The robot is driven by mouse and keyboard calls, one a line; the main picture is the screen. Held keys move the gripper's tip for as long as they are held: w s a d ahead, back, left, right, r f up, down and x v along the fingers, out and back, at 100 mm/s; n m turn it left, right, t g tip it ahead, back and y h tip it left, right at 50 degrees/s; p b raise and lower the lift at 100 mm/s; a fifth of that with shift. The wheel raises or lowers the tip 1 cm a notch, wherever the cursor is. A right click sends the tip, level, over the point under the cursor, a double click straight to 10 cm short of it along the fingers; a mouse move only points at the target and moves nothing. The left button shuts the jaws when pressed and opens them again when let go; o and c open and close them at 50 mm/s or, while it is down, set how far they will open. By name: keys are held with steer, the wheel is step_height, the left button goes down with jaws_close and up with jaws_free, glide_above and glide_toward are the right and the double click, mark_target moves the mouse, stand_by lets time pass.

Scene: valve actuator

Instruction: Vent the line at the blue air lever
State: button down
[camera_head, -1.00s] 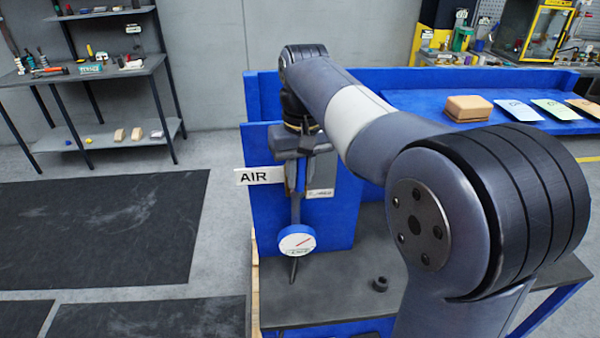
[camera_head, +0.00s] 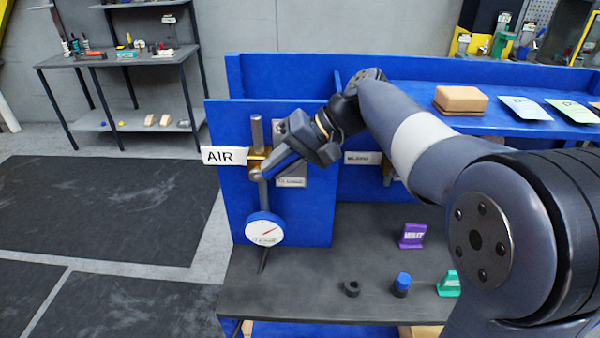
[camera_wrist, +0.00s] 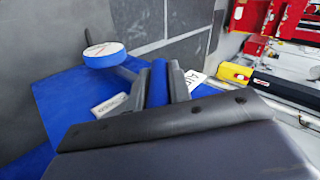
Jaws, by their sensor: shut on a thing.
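The blue air lever (camera_wrist: 158,85) shows in the wrist view between the two grey fingers of my gripper (camera_wrist: 166,78). My gripper (camera_head: 278,166) is shut on the lever. In the head view the fingers slant down and left toward the brass valve (camera_head: 256,158) on the grey vertical pipe, and they hide most of the lever. The white AIR sign (camera_head: 224,156) is left of the valve. A round gauge with a blue rim (camera_head: 264,230) is on the pipe below it. The gauge also shows in the wrist view (camera_wrist: 104,54).
On the dark bench top (camera_head: 300,292) are a black ring (camera_head: 351,288), a blue-capped piece (camera_head: 402,284), a purple tag (camera_head: 412,236) and a green tag (camera_head: 448,285). A blue panel (camera_head: 225,120) stands behind the pipe. A tan box (camera_head: 461,99) sits on the blue shelf.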

steer(key=f+y+b, duration=0.1)
steer(key=y+b, duration=0.1)
steer(key=b, duration=0.2)
steer(key=d+f+y+b, duration=0.1)
steer(key=f+y+b, duration=0.1)
steer(key=b, duration=0.3)
steer(key=f+y+b, duration=0.1)
steer(key=y+b, duration=0.3)
steer(key=shift+d+f+b, duration=0.35)
steer(key=shift+d, duration=0.05)
steer(key=shift+y, duration=0.3)
steer(key=c, duration=1.3)
jaws_free()
steer(key=d, duration=1)
steer(key=shift+d+b, duration=0.35)
